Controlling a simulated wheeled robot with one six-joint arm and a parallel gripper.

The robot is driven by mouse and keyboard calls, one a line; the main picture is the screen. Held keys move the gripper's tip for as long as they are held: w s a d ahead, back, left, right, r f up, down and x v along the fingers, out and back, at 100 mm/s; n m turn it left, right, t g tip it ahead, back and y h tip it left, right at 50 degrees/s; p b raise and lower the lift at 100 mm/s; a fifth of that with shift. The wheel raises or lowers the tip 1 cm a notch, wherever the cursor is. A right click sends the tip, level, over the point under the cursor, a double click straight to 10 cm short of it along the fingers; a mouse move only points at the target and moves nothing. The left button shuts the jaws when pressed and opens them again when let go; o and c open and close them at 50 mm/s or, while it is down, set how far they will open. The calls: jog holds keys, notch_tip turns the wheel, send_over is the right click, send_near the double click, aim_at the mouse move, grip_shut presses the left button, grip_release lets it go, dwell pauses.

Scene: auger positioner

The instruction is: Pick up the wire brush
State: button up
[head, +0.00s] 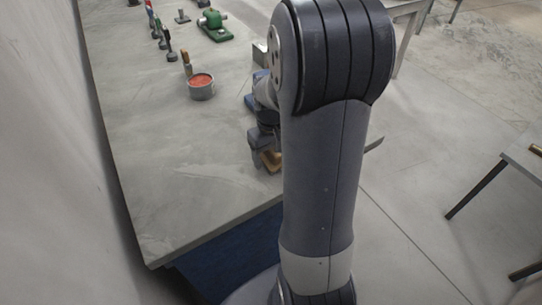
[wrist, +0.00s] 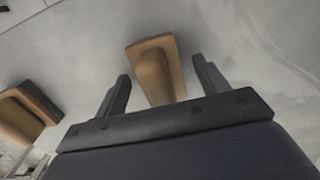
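In the wrist view, a tan wooden block-like piece with a rounded handle (wrist: 157,72) lies between the two fingers of my gripper (wrist: 162,88). It may be the wire brush, but no bristles show. The fingers stand apart, with a gap visible on each side of the piece. In the head view, my gripper (head: 265,145) is low over the near right part of the bench, with a tan piece (head: 271,160) just by it. My arm hides much of that area.
A second tan piece with a dark edge (wrist: 28,112) lies left of my gripper in the wrist view. On the grey bench (head: 150,180) stand a round tin with orange-red contents (head: 201,88), a green machine (head: 215,27) and several upright tools. The bench's near left part is clear.

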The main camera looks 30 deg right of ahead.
jog(key=c, duration=1.2)
notch_tip(320, 180, up, 10)
jog(key=shift+r, duration=0.1)
